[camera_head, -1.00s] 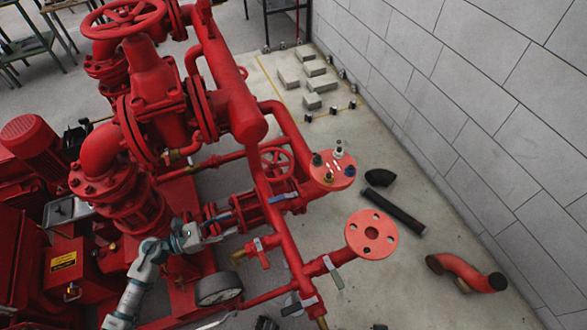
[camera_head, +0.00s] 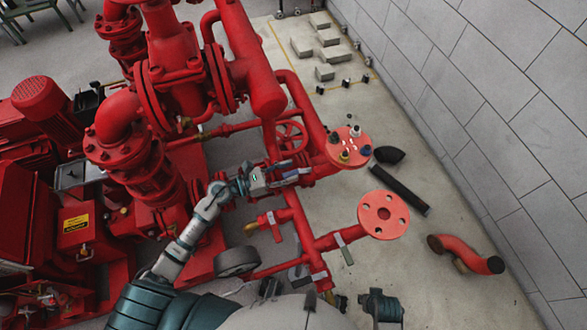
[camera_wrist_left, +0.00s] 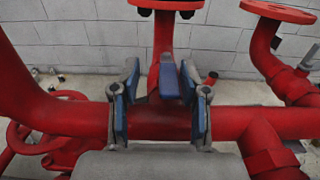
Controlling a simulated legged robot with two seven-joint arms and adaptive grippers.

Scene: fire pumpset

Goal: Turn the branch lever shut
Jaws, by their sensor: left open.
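The branch lever is a short blue handle (camera_wrist_left: 170,84) by the red branch pipe (camera_wrist_left: 160,122), seen in the left wrist view just ahead of the space between my fingers. My left gripper (camera_wrist_left: 162,105) is open, with one blue-padded finger on each side of the lever's line; no grip on it shows. In the head view my left gripper (camera_head: 281,177) is at the red pipe below the round flange (camera_head: 347,146), and it covers much of the lever. Contact with lever or pipe cannot be told.
Smaller valves with pale handles, such as one valve (camera_head: 272,220), sit close below the left gripper. A gauge (camera_head: 237,261) is near my left forearm. A lower flange (camera_head: 384,214) and a red handwheel (camera_head: 290,137) flank the space. Loose pipes (camera_head: 400,190) lie on the floor.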

